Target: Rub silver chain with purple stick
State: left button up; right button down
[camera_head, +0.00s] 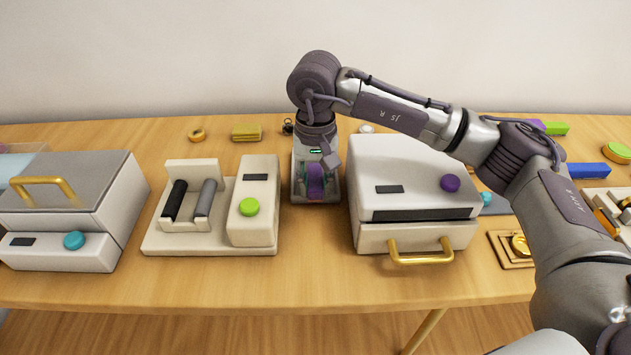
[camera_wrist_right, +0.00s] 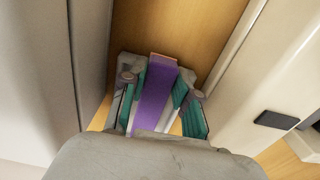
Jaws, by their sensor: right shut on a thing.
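My right gripper (camera_head: 316,182) reaches down into the narrow gap between two white machines. It is shut on a purple stick (camera_wrist_right: 154,98), which lies between its teal finger pads in the wrist view. The stick's pinkish end points away from the wrist. In the head view the purple shows only as a small patch between the fingers. I cannot make out the silver chain for certain in either view. My left gripper is not in view.
A white machine with two rollers (camera_head: 208,198) stands left of the gripper, and a white box with a gold handle (camera_head: 415,182) stands close on the right. A grey-lidded box (camera_head: 117,190) is far left. A blue block (camera_head: 588,170) lies at right. The table's front strip is clear.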

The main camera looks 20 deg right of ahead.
jog(key=shift+s+a+f, duration=0.1)
jog(key=shift+s, duration=0.2)
jog(key=shift+s, duration=0.1)
jog(key=shift+s+a, duration=0.1)
jog(key=shift+s, duration=0.35)
jog(key=shift+b, duration=0.35)
jog(key=shift+s+a, duration=0.15)
jog(key=shift+s, duration=0.35)
jog(key=shift+w, duration=0.1)
jog(key=shift+w+b, duration=0.35)
jog(key=shift+b, duration=0.15)
jog(key=shift+w, duration=0.1)
